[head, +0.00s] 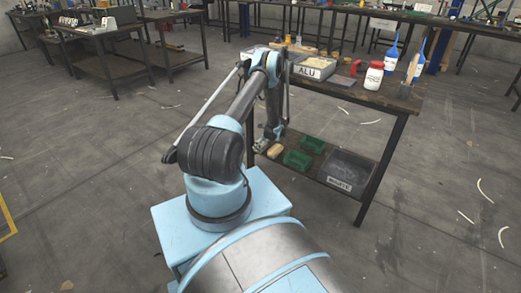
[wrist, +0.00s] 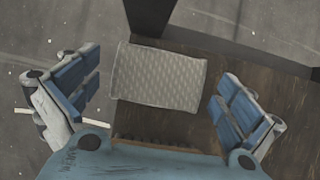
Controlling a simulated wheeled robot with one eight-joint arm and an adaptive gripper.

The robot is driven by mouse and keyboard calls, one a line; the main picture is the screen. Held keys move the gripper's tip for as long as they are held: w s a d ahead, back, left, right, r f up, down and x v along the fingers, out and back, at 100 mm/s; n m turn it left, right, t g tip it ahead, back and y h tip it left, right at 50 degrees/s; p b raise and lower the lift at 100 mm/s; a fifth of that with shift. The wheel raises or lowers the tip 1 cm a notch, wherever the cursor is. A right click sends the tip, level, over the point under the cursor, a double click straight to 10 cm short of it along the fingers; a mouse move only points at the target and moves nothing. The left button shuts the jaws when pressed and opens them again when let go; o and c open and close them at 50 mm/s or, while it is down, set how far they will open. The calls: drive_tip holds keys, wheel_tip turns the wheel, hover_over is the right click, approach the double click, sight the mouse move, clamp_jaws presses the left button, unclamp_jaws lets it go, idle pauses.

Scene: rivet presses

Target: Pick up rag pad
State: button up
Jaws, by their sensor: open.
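The rag pad (wrist: 158,78) is a pale grey, textured, roughly rectangular pad. In the wrist view it lies flat at the end of a brown wooden shelf (wrist: 225,75), its left edge near or slightly past the shelf's edge. My gripper (wrist: 160,88) is open, with one blue-padded finger on each side of the pad. The fingers look apart from it and nothing is held. In the head view my gripper (head: 271,134) is low at the left end of the bench's lower shelf. There the pad is too small to make out surely beside the gripper.
On the lower shelf are a tan block (head: 274,151), green bins (head: 297,160) and a dark labelled bin (head: 346,171). The bench top (head: 395,98) above holds the ALU box (head: 314,69), a red-and-white jar (head: 374,76) and blue bottles (head: 391,57). A dark bench leg (wrist: 153,17) stands close behind the pad.

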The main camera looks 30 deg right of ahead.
drive_tip(key=shift+w+a+f, duration=0.15)
drive_tip(key=shift+w+f, duration=0.05)
drive_tip(key=shift+f, duration=0.3)
drive_tip(key=c, duration=1.1)
drive_tip(key=shift+r, duration=0.1)
wheel_tip(320, 180, up, 10)
drive_tip(key=shift+f, duration=0.1)
